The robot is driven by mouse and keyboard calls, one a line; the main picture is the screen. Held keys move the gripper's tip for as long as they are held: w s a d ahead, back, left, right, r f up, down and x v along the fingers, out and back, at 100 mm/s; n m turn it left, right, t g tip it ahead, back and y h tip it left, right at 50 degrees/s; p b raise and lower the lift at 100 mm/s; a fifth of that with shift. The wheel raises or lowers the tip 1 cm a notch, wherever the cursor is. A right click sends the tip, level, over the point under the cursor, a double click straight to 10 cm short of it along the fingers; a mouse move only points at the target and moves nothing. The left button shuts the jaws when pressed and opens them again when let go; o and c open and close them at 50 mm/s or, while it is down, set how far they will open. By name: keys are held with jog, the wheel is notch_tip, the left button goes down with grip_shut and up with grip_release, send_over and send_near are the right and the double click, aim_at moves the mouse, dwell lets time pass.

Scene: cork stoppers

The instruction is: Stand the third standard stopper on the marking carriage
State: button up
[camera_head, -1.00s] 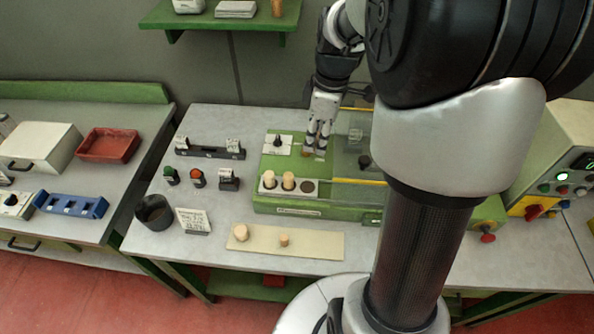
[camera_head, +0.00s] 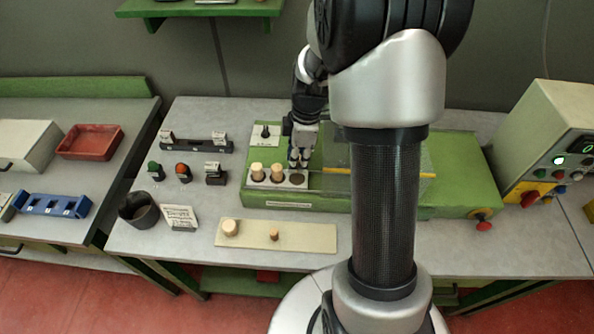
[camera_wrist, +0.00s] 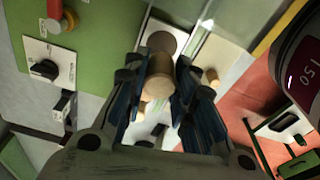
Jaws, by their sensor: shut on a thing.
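My gripper (camera_head: 299,162) is shut on a cork stopper (camera_wrist: 159,78), which shows between the fingers in the wrist view. In the head view the fingers hide most of it. The marking carriage (camera_head: 266,182) is a pale strip at the front left of the green machine. Two cork stoppers stand on it, a left one (camera_head: 257,170) and a middle one (camera_head: 277,171). The right place is a dark round spot (camera_head: 297,179) with no stopper. My gripper is just behind and above that spot; I cannot tell the exact height.
A beige board (camera_head: 300,238) in front holds a wide stopper (camera_head: 230,228) and a small one (camera_head: 273,234). A clear guard (camera_head: 345,158) stands close right of my gripper. A dark cup (camera_head: 138,210), a sign (camera_head: 179,217) and green and orange buttons are at left.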

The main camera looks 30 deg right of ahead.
aim_at(297, 169)
jog(key=shift+f+b, duration=0.5)
jog(key=shift+f, duration=1.75)
jog(key=shift+f, duration=0.2)
jog(key=o, duration=0.7)
jog(key=shift+r, duration=0.1)
